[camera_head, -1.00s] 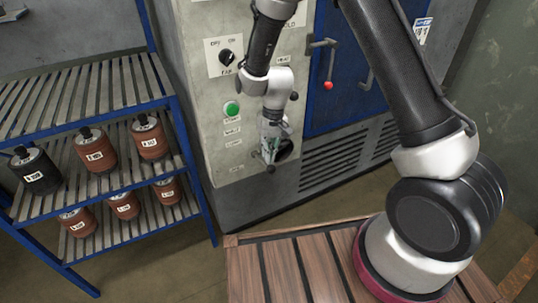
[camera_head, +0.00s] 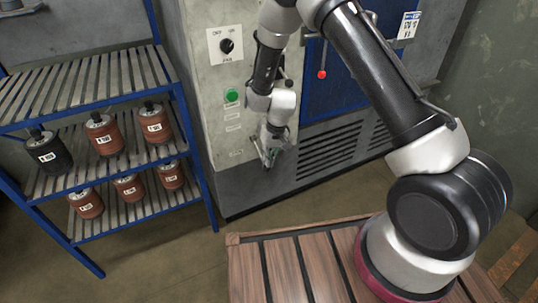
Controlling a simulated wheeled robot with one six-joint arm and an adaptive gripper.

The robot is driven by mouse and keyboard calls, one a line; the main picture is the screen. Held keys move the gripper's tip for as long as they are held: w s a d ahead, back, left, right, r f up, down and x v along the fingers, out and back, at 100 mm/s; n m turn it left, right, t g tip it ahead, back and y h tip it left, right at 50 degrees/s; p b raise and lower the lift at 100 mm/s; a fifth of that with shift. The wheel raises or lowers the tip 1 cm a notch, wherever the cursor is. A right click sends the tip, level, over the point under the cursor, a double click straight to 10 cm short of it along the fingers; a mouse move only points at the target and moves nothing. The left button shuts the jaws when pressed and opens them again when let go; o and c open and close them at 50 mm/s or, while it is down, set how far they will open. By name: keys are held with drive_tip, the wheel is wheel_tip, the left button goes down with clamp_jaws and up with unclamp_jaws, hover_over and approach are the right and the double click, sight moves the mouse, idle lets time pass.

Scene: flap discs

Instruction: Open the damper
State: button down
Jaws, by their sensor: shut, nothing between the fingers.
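My gripper (camera_head: 268,157) is shut and empty. It points down in front of the lower front panel of a grey cabinet (camera_head: 215,75), below a green button (camera_head: 232,95). I cannot tell whether it touches the panel. No part marked as the damper can be read. A dark round part low on the panel is now mostly hidden behind the gripper and wrist.
A blue-framed shelf (camera_head: 205,170) with several labelled brown and black canisters stands at the left. A fan switch (camera_head: 226,46) is on the panel above the green button. Vent slots (camera_head: 330,145) lie right of the gripper.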

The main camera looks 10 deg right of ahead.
drive_tip(key=shift+w+f, duration=0.15)
drive_tip(key=shift+f, duration=0.65)
